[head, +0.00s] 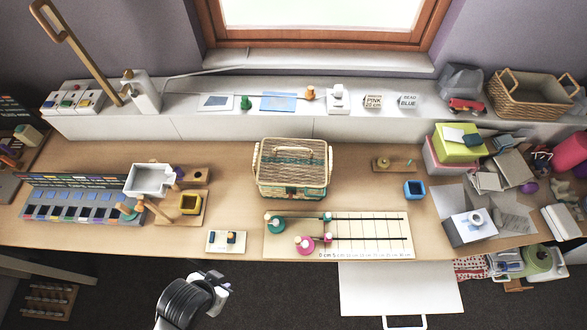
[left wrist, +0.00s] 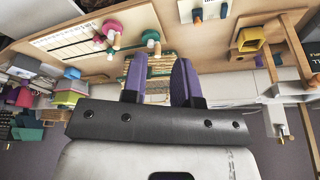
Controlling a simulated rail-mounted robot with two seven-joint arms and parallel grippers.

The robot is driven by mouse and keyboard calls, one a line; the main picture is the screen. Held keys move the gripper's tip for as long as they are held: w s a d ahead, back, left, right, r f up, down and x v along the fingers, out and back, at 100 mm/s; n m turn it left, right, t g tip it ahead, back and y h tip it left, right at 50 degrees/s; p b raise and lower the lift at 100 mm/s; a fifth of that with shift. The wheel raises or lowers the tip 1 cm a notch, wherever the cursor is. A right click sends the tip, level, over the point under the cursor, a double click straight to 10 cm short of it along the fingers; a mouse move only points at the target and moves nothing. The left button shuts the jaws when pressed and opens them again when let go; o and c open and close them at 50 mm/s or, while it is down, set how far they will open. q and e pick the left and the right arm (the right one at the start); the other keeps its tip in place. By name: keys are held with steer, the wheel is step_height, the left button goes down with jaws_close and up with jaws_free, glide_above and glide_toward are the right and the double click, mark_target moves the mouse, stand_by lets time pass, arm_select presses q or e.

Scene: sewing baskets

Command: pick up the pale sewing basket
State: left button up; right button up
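The pale sewing basket (head: 291,170) is a woven box with a lid, raised handles and a green band, upright at the middle of the table. My left gripper (head: 223,286) is low in the head view, in front of the table's near edge, well apart from the basket. In the left wrist view its two purple fingers (left wrist: 160,62) are spread with nothing held between them. Part of the basket (left wrist: 159,72) shows beyond them, upside down and partly hidden by the fingers. My right gripper is in neither view.
A ruled white board (head: 365,235) with green and pink knobs lies in front of the basket. A small pegged block (head: 226,241) sits left of it. A tan basket (head: 530,95) stands on the back ledge. Bare table lies left of the pale basket.

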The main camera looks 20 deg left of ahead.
arm_select(q)
steer(key=shift+o, duration=1.4)
